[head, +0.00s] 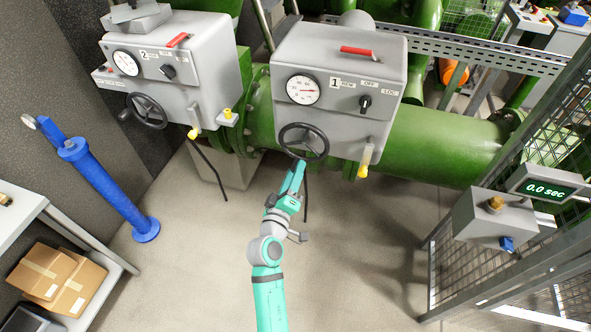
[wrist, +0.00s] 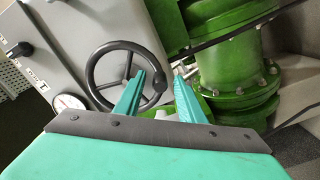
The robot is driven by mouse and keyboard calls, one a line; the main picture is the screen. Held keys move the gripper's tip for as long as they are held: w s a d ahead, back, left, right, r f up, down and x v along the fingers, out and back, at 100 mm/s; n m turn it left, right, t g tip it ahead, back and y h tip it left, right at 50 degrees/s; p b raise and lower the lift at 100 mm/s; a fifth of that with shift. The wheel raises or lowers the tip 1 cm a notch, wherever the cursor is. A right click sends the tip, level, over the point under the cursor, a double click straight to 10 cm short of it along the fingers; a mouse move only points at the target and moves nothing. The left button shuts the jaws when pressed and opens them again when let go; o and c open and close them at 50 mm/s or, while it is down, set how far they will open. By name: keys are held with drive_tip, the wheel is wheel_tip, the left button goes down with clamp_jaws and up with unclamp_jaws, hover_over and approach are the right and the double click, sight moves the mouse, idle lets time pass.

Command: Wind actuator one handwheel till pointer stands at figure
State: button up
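Actuator one (head: 345,60) is a grey box marked "1" at the centre of the head view. Its round white gauge (head: 303,89) has a red pointer lying roughly level toward the right; the exact figure is too small to read. Its black handwheel (head: 304,128) is below the gauge and also shows in the wrist view (wrist: 92,72). My gripper (head: 299,168) is at the lower edge of the wheel. In the wrist view my gripper (wrist: 162,80) has its teal fingers apart, with the wheel's near rim appearing between them. I cannot tell whether they touch the rim.
Actuator two (head: 200,55), with its own handwheel (head: 146,111), stands to the left. A green pipe (head: 440,145) runs behind. A timer display (head: 545,187) reads 0.0 sec beside the mesh fence at right. A blue post (head: 105,190) stands at left. The floor in front is clear.

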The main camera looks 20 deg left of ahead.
drive_tip(key=s, duration=0.9)
drive_tip(key=shift+s+d, duration=0.15)
drive_tip(key=shift+d, duration=0.1)
drive_tip(key=shift+s+f, duration=0.1)
drive_tip(key=s+d+f+m+g+y, duration=0.1)
drive_tip(key=s+d+f+m, duration=0.1)
drive_tip(key=s+d+f, duration=0.4)
drive_tip(key=s+d+f+m+g, duration=0.1)
drive_tip(key=s+d+f+m, duration=0.15)
drive_tip(key=s, duration=0.45)
drive_tip(key=s+d+r+m+h, duration=0.1)
drive_tip(key=s+d+r+m, duration=0.1)
drive_tip(key=s+d, duration=0.3)
drive_tip(key=s+d+r+m+h, duration=0.1)
drive_tip(key=s+d+m, duration=0.4)
drive_tip(key=s, duration=0.8)
drive_tip(key=shift+s+r+g, duration=0.3)
drive_tip(key=shift+s+r, duration=0.05)
drive_tip(key=shift+r, duration=0.2)
